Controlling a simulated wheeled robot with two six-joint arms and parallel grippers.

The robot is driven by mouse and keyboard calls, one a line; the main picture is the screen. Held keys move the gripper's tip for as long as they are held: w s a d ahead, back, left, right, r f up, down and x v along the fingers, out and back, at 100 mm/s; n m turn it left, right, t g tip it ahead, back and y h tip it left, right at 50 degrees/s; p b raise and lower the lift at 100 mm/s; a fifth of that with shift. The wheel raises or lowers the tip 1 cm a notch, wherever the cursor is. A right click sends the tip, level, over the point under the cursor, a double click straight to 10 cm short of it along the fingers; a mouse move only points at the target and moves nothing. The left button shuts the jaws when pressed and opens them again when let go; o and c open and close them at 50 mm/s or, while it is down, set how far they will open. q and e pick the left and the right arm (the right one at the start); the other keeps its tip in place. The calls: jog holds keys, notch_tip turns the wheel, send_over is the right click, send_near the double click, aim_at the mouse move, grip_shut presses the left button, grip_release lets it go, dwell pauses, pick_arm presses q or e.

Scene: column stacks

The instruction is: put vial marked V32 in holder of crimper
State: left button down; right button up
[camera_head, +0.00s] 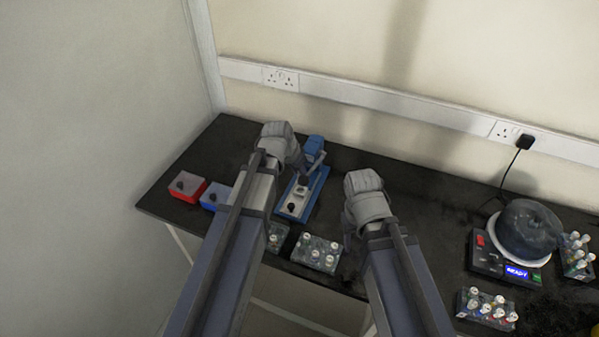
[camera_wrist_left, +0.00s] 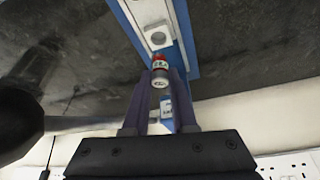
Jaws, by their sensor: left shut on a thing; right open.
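The blue crimper (camera_head: 318,187) stands on the dark bench, with a pale block and dark knob on its base. In the left wrist view its white holder block (camera_wrist_left: 157,37) shows a round opening. My left gripper (camera_wrist_left: 161,76) is shut on a small vial (camera_wrist_left: 160,71) with a red band and a white end; its marking is too small to read. The vial is close to the holder block in that view, apart from the opening. My right gripper (camera_head: 349,262) is open, low beside the vial rack, partly hidden by its arm.
A vial rack (camera_head: 316,253) stands in front of the crimper, another partly behind my left arm. Red (camera_head: 187,189) and blue (camera_head: 214,197) boxes stand left. A device with a round dark top (camera_head: 528,230) and more racks (camera_head: 487,308) stand right.

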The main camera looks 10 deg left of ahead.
pick_arm(q)
jog(key=shift+f+b, duration=1.95)
pick_arm(e)
jog(key=shift+f, duration=1.95)
pick_arm(q)
jog(key=shift+f+b, duration=0.95)
jog(key=shift+f, duration=0.05)
pick_arm(e)
jog(key=shift+f, duration=0.95)
pick_arm(q)
jog(key=shift+c, duration=1.6)
grip_release()
jog(key=shift+r, duration=0.1)
pick_arm(e)
jog(key=shift+r, duration=0.1)
pick_arm(q)
jog(key=shift+r+p, duration=2.95)
jog(key=shift+p, duration=0.05)
pick_arm(e)
jog(key=shift+r, duration=2.95)
